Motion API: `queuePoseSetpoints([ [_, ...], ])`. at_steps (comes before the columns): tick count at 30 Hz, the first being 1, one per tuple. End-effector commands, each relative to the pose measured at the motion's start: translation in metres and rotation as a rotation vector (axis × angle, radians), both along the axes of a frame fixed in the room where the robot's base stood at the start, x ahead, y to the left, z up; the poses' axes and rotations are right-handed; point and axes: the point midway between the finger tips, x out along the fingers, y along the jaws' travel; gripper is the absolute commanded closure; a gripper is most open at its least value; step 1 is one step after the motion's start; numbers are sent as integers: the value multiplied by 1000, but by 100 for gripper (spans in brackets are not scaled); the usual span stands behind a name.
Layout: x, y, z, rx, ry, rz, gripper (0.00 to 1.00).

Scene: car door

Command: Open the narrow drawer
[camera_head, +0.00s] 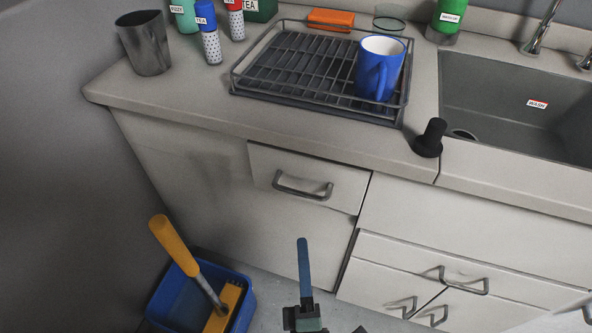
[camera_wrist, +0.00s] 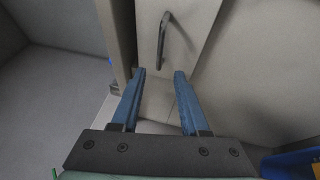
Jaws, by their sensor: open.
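The narrow drawer (camera_head: 345,184) is in the cabinet front, below the drying rack and left of the sink in the head view. It looks shut. Its bar handle (camera_head: 302,191) runs across the front. My gripper (camera_head: 303,243) is below and in front of the drawer, pointing towards it; one blue finger shows there and hides the other. In the wrist view my gripper (camera_wrist: 159,74) is open, with nothing between its fingers. The handle (camera_wrist: 162,38) stands upright beyond the fingertips, roughly in line with the gap, apart from them.
A blue bucket (camera_head: 246,288) with a yellow-handled tool (camera_head: 174,245) stands on the floor at the lower left. Cabinet handles (camera_head: 463,281) stick out at the lower right. A rack (camera_head: 300,72) with a blue mug (camera_head: 380,68) is on the counter (camera_head: 190,100).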

Motion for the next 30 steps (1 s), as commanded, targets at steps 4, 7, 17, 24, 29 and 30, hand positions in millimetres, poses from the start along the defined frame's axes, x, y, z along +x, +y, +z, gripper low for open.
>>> queuePoseSetpoints([
  [4,12,1,2,-3,-2,1,55],
  [7,29,3,5,-3,-3,1,55],
  [17,94,9,17,-1,-3,1,55],
  [24,121,11,21,0,-1,1,55],
  [29,126,11,23,1,0,1,55],
  [30,126,11,23,1,0,1,55],
])
